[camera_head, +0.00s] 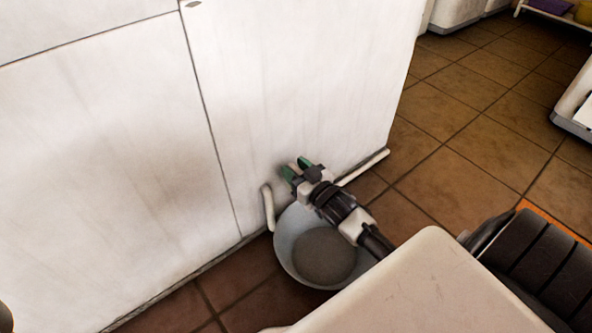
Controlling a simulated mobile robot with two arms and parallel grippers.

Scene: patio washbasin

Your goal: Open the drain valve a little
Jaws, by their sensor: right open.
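My right gripper (297,170) has green-tipped fingers spread apart. It is at the lower part of the white cabinet front (285,95), above the rim of a pale bucket (289,252). The drain valve cannot be made out; it may be hidden behind the gripper. A short white pipe piece (268,208) is just left of the gripper, by the bucket's rim. I cannot tell whether the fingers touch anything. My left gripper is not in view.
The bucket stands on the brown tiled floor (480,145) against the cabinet, with a grey round surface inside. A white bar (364,167) runs along the cabinet's foot to the right. Open floor lies right of the cabinet. A white object (577,105) stands at the right edge.

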